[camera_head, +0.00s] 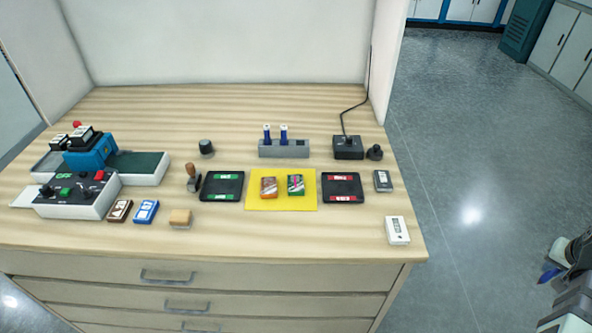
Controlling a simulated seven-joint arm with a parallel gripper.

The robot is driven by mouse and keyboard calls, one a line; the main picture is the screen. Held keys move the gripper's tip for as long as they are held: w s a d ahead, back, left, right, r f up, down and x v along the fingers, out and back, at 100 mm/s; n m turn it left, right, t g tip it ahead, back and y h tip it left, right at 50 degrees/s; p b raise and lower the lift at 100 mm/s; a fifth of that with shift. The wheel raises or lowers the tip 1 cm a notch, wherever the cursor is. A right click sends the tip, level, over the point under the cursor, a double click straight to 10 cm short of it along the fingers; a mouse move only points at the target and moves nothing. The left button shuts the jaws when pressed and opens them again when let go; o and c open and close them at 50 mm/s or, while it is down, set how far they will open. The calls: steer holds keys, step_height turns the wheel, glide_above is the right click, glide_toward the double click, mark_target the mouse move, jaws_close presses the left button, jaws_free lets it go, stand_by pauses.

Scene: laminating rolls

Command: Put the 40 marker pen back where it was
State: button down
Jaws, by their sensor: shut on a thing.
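My gripper (562,252) is at the right edge of the view, out over the floor and well to the right of the table. It is shut on a marker pen, whose blue end (549,275) sticks out at the lower left; the rest is mostly hidden by the gripper, and no number on it is readable. A grey pen rack (283,150) stands at the back of the table. The rack's right part holds no pen.
A black box (347,147) with a cable and a dark knob (375,152) stand right of the rack. In front are a yellow mat (254,202) with two small boxes and dark trays (342,174) (222,185). A blue machine (91,152) stands left.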

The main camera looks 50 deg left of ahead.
steer(key=w+a+r+n+y, duration=0.1)
steer(key=a+r+n, duration=0.2)
steer(key=a, duration=1)
steer(key=w+a+r+n+g+y, duration=0.1)
steer(key=a+r+n, duration=0.2)
steer(key=a, duration=1)
steer(key=w+a+r+n+y, duration=0.1)
steer(key=a+r+n, duration=0.15)
steer(key=a, duration=1.05)
steer(key=s+a+r+n+g, duration=0.15)
steer(key=s+a+r, duration=0.35)
steer(key=a, duration=0.6)
steer(key=s+a+r+n+y, duration=0.1)
steer(key=s+a+r+n, duration=0.15)
steer(key=s+a, duration=0.65)
steer(key=s+a+r+n+g, duration=0.1)
steer(key=s+a+r+n, duration=0.25)
steer(key=a, duration=0.95)
steer(key=shift+s+a+f, duration=0.1)
steer(key=shift+s+f, duration=0.1)
steer(key=shift+f, duration=2.25)
steer(key=shift+s+f, duration=0.15)
steer(key=shift+f, duration=2.3)
steer(key=shift+f, duration=0.1)
steer(key=c, duration=1.4)
jaws_free()
steer(key=shift+c, duration=0.2)
steer(key=shift+o, duration=0.7)
